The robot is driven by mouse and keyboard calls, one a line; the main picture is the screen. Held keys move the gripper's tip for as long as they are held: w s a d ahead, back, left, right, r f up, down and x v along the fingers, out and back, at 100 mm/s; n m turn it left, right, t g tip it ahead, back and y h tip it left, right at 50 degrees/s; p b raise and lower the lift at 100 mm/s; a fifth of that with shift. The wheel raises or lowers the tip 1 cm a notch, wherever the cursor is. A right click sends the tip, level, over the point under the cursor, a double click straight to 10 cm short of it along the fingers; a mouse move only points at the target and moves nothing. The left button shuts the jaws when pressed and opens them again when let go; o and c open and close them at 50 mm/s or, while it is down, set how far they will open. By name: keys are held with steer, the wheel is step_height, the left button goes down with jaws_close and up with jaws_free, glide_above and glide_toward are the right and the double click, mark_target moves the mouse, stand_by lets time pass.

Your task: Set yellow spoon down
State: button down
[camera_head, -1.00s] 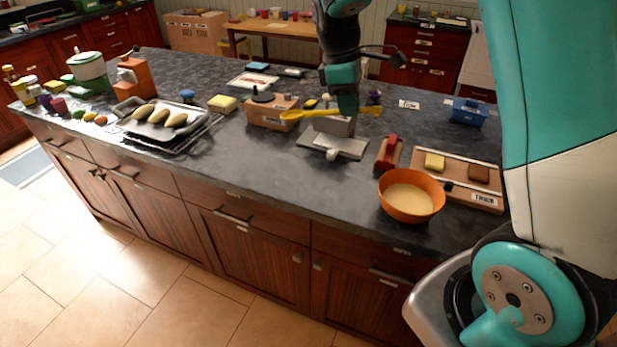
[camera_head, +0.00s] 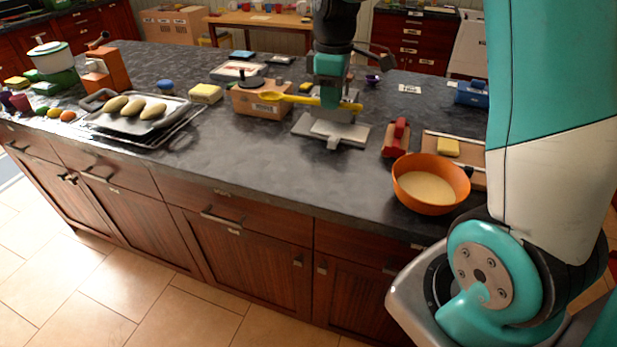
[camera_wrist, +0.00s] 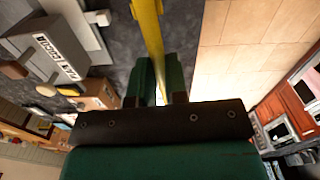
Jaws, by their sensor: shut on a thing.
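The yellow spoon (camera_head: 297,99) is held level above the dark counter (camera_head: 262,165), its bowl pointing left in the head view. My gripper (camera_head: 328,102) is shut on its handle, over the grey metal stand (camera_head: 331,130). In the wrist view the yellow handle (camera_wrist: 147,30) runs up from between the green fingers of my gripper (camera_wrist: 160,82). The spoon's bowl is out of the wrist view. The spoon seems clear of the counter, but its exact height is hard to tell.
A wooden box (camera_head: 262,103) stands left of the stand. A red-handled tool (camera_head: 397,138) and an orange bowl of pale batter (camera_head: 430,184) are to the right. Bare counter lies in front of the stand.

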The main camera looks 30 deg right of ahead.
mark_target(327, 179)
step_height(327, 179, down, 20)
steer(key=p, duration=0.3)
steer(key=shift+r, duration=0.2)
steer(key=shift+f, duration=0.1)
steer(key=c, duration=1.1)
jaws_free()
steer(key=shift+c, duration=0.2)
